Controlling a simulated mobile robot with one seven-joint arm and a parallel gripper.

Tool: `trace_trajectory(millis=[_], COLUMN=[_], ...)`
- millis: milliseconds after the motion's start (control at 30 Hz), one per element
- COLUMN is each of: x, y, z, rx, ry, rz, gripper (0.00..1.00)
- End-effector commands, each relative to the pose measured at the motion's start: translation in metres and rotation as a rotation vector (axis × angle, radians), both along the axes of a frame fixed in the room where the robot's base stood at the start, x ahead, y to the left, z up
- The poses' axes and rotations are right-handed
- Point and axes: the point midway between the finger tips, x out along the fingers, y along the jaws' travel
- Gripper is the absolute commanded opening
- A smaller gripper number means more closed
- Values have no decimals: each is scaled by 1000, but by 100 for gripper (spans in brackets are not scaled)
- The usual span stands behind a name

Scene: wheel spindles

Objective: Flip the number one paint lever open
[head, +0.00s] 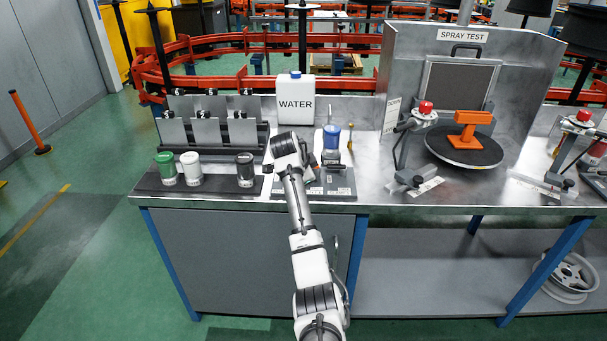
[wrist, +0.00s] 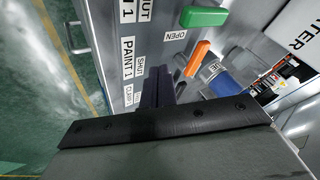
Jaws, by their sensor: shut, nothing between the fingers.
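In the wrist view, a grey panel carries a PAINT 1 label (wrist: 128,56), a SHUT label (wrist: 140,67) and an OPEN label (wrist: 175,35). An orange lever (wrist: 197,58) stands out near the OPEN label, and a green handle (wrist: 205,17) is at the top. I cannot tell for sure which one belongs to PAINT 1. My gripper (wrist: 157,88) is shut and empty, its dark fingers in front of the panel beside the labels, left of and below the orange lever. Contact with the lever is not visible. In the head view my arm hides most of this fixture.
A blue cup (head: 331,137) stands just right of my wrist, and it also shows in the wrist view (wrist: 220,80). A white WATER container (head: 295,100) is behind. Green, white and dark jars (head: 190,168) stand on the left. The spray test booth (head: 465,80) is on the right.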

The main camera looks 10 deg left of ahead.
Motion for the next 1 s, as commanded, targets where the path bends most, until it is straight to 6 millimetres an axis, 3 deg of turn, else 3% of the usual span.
trace_trajectory(millis=[200,433,1000], x=[-27,-46,-51], y=[17,28,37], z=[40,71,82], rx=[2,1,-3], ry=[-5,-3,-20], rz=[3,2,26], gripper=[0,0,0])
